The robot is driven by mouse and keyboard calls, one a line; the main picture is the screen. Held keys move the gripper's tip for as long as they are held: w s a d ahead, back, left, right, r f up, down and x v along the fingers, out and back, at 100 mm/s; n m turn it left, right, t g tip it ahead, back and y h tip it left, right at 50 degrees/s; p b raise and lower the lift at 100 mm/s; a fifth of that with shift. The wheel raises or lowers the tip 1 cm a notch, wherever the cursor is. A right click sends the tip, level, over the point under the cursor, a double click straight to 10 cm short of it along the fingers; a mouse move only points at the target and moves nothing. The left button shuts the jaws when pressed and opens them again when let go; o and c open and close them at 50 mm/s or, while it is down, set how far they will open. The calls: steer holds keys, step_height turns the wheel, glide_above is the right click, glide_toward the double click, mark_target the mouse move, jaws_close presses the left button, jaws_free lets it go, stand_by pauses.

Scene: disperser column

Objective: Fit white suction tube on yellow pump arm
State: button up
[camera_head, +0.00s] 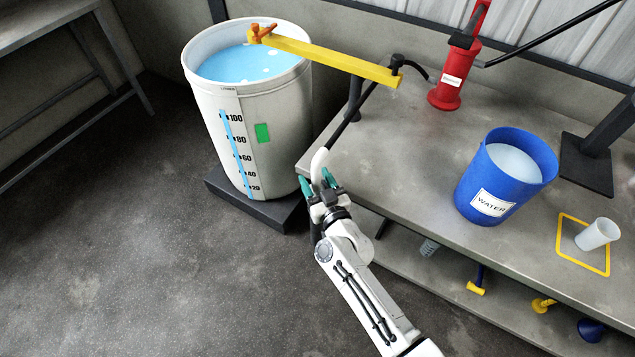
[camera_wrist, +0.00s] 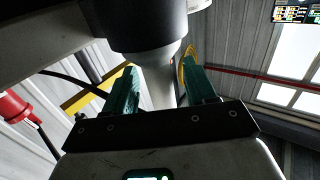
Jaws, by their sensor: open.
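The white suction tube (camera_head: 319,161) shows in the head view as a short curved piece at the bench's left edge, with a black hose running up from it. My gripper (camera_head: 318,182) is open, its teal fingers just below the tube's visible part. In the wrist view a pale tube-like piece (camera_wrist: 160,88) stands between the spread fingers of my gripper (camera_wrist: 162,82), under a wide dark cylinder; contact cannot be told. The yellow pump arm (camera_head: 330,57) reaches from above the white barrel to a black fitting over the bench. A yellow bar (camera_wrist: 92,93) shows behind the left finger.
The white barrel (camera_head: 285,150) holds blue liquid and stands on a dark block. The bench (camera_head: 400,165) carries a red pump (camera_head: 448,90), a blue water bucket (camera_head: 478,185) and a white cup (camera_head: 597,234). Floor at the lower left is clear.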

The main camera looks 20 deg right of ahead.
steer(key=shift+c, duration=0.3)
jaws_close()
stand_by(0.6)
